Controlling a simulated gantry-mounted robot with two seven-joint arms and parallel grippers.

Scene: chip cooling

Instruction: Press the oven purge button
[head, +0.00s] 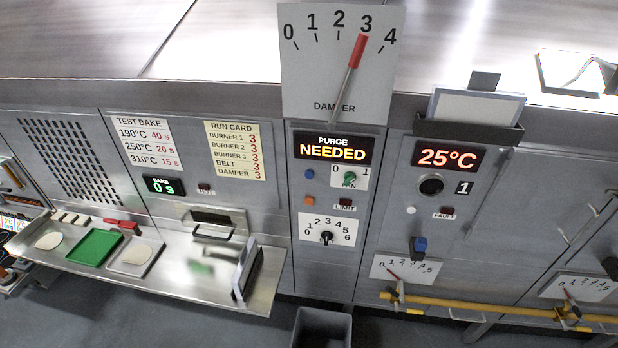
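A purge display (332,148) on the middle oven panel reads "PURGE NEEDED" in lit letters. Below it on the left are a small blue button (309,174) and, lower, a small orange button (309,200). I can read no label on either, so I cannot tell which is the purge button. To their right are a green fan switch (349,177) marked 0 and 1, and a dark limit lamp (345,201). Neither of my grippers is in view, and nothing covers these controls.
A damper plate (300,90) stands above, its red-tipped lever near 3. A numbered dial (326,238) sits below the buttons. A metal shelf (80,262) with a green tray (96,247) juts out at left. A yellow pipe (470,307) runs low at right, and a grey bin (321,328) stands below.

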